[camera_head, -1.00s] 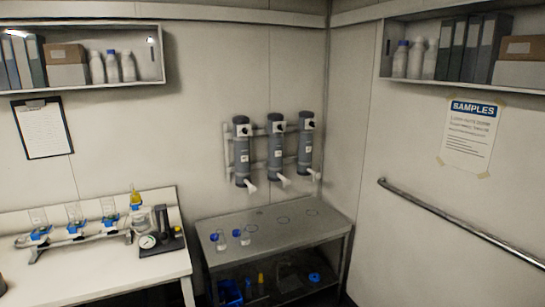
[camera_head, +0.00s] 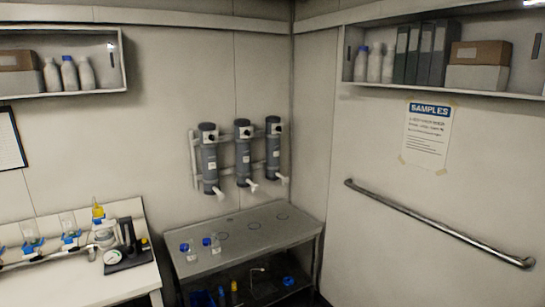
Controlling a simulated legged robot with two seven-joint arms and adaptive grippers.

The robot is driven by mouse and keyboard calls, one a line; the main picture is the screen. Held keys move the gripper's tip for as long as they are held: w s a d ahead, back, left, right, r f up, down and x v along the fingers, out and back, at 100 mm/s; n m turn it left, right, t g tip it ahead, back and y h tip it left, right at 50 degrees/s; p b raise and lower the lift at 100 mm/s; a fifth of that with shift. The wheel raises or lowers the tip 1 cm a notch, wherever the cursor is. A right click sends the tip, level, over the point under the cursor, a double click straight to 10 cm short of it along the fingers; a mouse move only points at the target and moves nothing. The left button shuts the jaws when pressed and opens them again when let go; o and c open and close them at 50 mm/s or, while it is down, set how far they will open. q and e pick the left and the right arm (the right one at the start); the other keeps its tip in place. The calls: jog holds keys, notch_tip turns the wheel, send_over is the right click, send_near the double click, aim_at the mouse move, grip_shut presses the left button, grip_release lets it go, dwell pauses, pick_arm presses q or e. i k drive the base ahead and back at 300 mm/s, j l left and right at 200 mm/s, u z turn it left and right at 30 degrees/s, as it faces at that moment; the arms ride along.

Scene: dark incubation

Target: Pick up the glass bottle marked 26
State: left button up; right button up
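Two small clear glass bottles with blue caps stand upright near the left end of the grey metal table (camera_head: 262,228) in the corner. One is the left bottle (camera_head: 190,254), the other the right bottle (camera_head: 214,246). Any number on them is too small to read, so I cannot tell which is marked 26. Neither of my grippers is in view.
Grey cylinders with taps, such as the middle one (camera_head: 243,155), hang on the wall above the metal table. A white bench (camera_head: 85,285) with glassware and a gauge device (camera_head: 125,250) stands at left. A metal handrail (camera_head: 435,222) runs along the right wall.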

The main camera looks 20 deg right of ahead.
aim_at(215, 243)
jog(key=i+l, duration=0.25)
jog(key=i, duration=0.25)
jog(key=i+l, duration=0.3)
jog(key=i, duration=0.2)
jog(key=i+l, duration=0.25)
jog(key=i, duration=0.25)
jog(key=i+l, duration=0.25)
jog(key=i, duration=0.25)
